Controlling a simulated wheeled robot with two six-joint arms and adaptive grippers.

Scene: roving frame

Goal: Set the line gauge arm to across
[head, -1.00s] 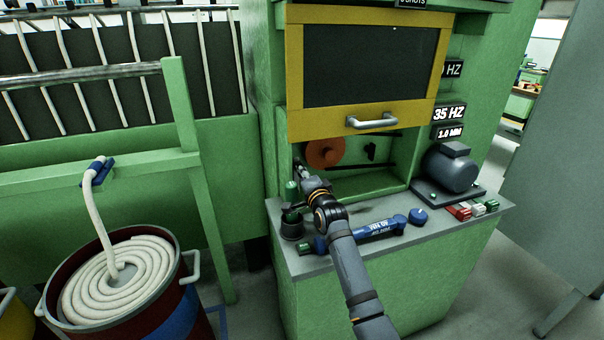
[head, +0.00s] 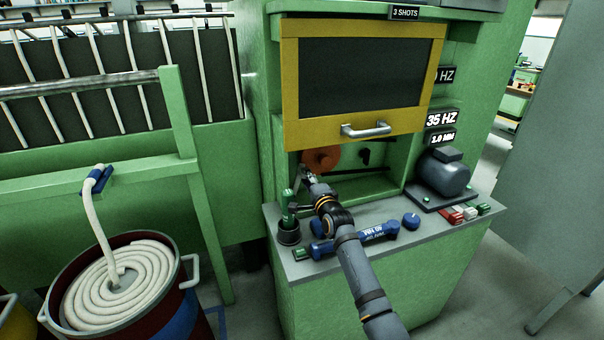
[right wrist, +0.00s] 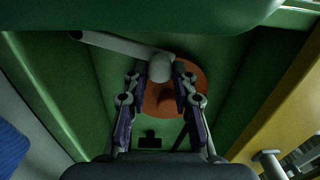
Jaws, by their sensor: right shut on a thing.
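The gauge arm appears as a pale grey bar (right wrist: 108,44) with a rounded end in the right wrist view. It slants from the upper left down to the rounded end, in front of an orange disc (right wrist: 190,92). My right gripper (right wrist: 160,74) has its two fingers on either side of that rounded end and is shut on it. In the head view my right gripper (head: 308,176) reaches into the green cabinet opening, just below the orange disc (head: 321,159); the arm is mostly hidden there. My left gripper is not in view.
The yellow-framed hatch (head: 290,82) is raised above the opening. On the grey ledge stand a pot with a green-handled tool (head: 289,230), a blue cylinder tool (head: 375,232) and a motor (head: 445,174). A drum of coiled rope (head: 125,285) stands at left.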

